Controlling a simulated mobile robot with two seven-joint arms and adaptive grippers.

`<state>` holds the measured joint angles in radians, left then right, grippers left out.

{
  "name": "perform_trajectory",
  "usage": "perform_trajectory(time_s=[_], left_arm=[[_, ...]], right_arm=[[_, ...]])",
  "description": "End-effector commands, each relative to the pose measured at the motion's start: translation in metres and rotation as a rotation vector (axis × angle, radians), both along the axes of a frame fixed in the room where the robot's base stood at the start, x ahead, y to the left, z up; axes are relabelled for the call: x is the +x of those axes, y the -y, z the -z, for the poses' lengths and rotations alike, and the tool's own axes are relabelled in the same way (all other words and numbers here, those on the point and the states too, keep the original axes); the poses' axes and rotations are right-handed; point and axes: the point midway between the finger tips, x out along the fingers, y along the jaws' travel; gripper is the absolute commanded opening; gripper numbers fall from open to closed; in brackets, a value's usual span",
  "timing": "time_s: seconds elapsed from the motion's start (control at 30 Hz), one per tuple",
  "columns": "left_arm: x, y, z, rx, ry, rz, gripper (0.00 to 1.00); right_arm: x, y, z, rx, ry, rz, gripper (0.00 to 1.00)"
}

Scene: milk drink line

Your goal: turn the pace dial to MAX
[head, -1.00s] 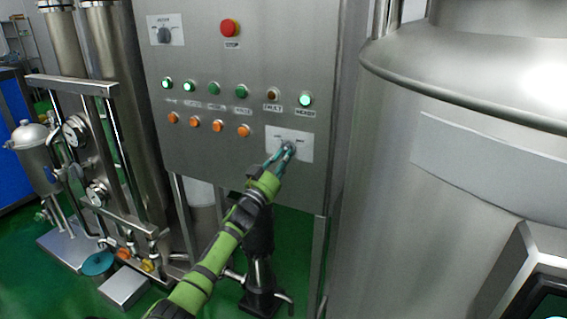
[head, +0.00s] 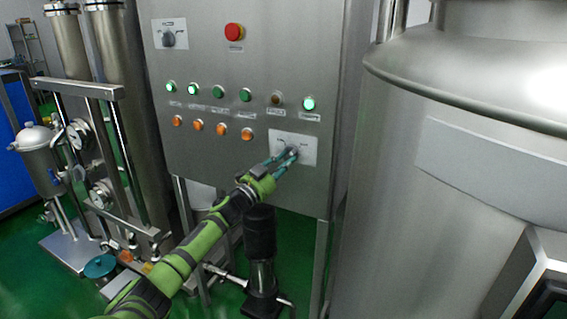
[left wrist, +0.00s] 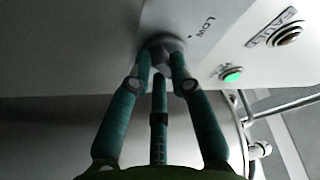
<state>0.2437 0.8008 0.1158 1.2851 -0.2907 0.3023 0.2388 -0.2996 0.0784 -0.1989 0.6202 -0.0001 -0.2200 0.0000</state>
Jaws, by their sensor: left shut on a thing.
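The pace dial (head: 294,150) is a small grey knob on a white plate (head: 308,151) at the lower right of the steel control panel. My left gripper (head: 286,157) reaches it from the lower left, with teal fingers shut on the knob. In the left wrist view the fingertips (left wrist: 162,54) hold the round grey dial base (left wrist: 164,41) from both sides. The word LOW shows on the plate to the right of the knob. The MAX mark and the knob's pointer cannot be made out. My right gripper is not in view.
The steel panel (head: 210,80) also bears a red stop button (head: 234,32), another dial (head: 168,39) at upper left, and rows of green and orange buttons. A large steel tank (head: 440,190) stands close at the right. Pipes and gauges (head: 103,194) are at the left.

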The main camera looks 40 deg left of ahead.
Motion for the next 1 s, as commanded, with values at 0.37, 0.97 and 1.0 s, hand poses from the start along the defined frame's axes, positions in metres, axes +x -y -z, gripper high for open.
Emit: perform_trajectory(time_s=[0.37, 0.97, 1.0], left_arm=[[0.0, 0.0001, -0.0091, 0.01, 0.015, 0.002, 0.41], [0.0, -0.0001, -0.0018, 0.004, 0.003, -0.001, 0.45], [-0.0006, -0.0002, -0.0013, 0.004, 0.002, 0.0, 0.45]], right_arm=[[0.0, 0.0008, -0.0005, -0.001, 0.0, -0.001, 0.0], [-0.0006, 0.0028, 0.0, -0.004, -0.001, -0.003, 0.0], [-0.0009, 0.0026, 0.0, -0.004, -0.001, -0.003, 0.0]])
